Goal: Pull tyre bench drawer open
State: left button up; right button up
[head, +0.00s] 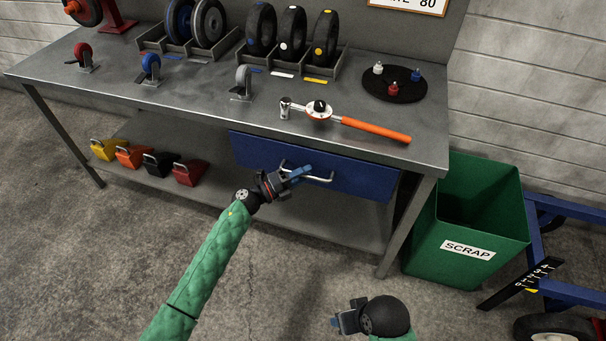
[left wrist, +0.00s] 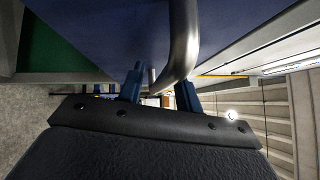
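The tyre bench (head: 200,98) has a blue drawer (head: 350,180) under its top, and its front looks flush with the bench. The drawer has a silver bar handle (head: 320,180); the handle also shows large in the left wrist view (left wrist: 184,45). My left gripper (head: 298,173) is at the left part of the handle. In the left wrist view its two blue fingers (left wrist: 161,88) stand apart, with the bar passing between them and a gap visible; firm contact is not clear. My right gripper (head: 340,321) is low in front, away from the bench; its finger gap is unclear.
A green scrap bin (head: 465,220) stands right of the bench, beside a blue cart frame (head: 560,215). A torque wrench (head: 345,120) lies on the bench above the drawer. The floor before the drawer is clear.

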pick_arm(q)
grip_shut()
jog(key=shift+s, duration=0.1)
jog(key=s+a, duration=0.4)
jog(key=s, duration=1)
jog(key=s+a+p, duration=0.1)
jog(key=s+a, duration=0.4)
jog(key=s, duration=0.9)
jog(key=shift+s+a, duration=0.2)
jog(key=shift+s, duration=0.15)
pick_arm(e)
jog(key=shift+s+d+r, duration=0.15)
jog(key=shift+d+r, duration=0.55)
jog(key=shift+r, duration=0.2)
jog(key=shift+a, duration=0.15)
